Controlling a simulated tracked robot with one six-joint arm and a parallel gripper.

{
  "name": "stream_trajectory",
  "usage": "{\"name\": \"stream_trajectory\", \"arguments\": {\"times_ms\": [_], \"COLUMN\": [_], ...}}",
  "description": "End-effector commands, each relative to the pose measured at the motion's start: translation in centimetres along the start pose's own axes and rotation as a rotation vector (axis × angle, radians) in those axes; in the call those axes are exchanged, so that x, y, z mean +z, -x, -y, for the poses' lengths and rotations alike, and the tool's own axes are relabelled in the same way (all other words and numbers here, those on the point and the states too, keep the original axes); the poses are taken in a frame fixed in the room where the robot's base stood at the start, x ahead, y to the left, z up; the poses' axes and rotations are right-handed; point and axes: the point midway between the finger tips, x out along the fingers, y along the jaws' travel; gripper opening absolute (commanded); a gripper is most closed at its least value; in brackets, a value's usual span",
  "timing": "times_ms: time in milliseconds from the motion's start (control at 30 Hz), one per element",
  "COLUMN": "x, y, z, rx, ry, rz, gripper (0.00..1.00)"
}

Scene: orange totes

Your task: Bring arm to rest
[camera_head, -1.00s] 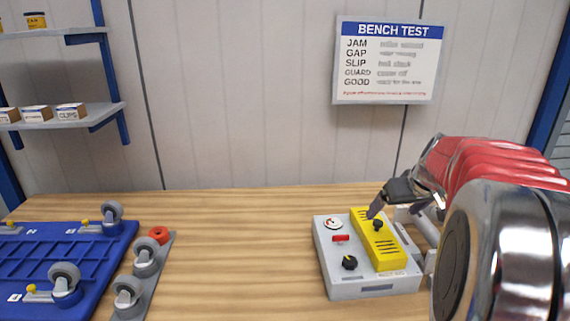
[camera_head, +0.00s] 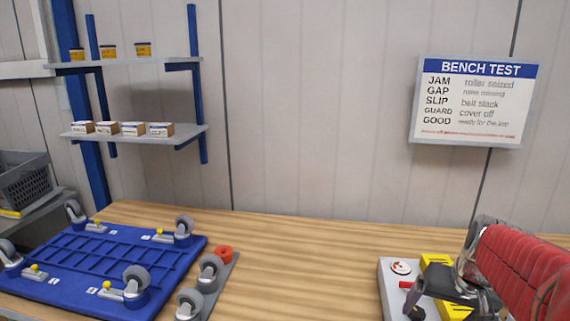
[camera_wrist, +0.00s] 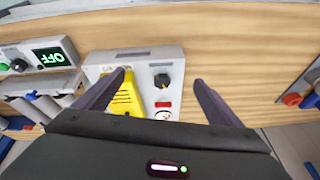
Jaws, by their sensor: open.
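My gripper (camera_wrist: 160,80) is open and empty in the wrist view, its two dark fingers apart. Beyond them is a grey control box (camera_wrist: 97,70) with a yellow slotted cover (camera_wrist: 124,100), a black knob (camera_wrist: 162,80) and a small dial (camera_wrist: 163,103). In the head view my red and chrome arm comes in at the lower right, and the dark gripper (camera_head: 413,300) partly hides the box (camera_head: 390,282) and its yellow cover (camera_head: 437,262). No held object shows.
The bench middle is clear. Wall shelves (camera_head: 130,133) stand behind.

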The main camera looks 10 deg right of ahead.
Motion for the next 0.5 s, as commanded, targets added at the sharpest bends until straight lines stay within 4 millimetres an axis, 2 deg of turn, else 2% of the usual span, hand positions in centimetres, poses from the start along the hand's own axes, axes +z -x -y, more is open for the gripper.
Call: {"name": "stream_trajectory", "arguments": {"times_ms": [33,200,500], "x": [1.3,5.3,11.9], "y": [0.5,1.5,3.2], "z": [1.4,4.7,9.2], "rx": [0.0,0.003,-0.009], "ry": [0.018,0.067,0.208], "rz": [0.003,0.011,-0.011], "gripper": [0.89,0.89,0.89]}}
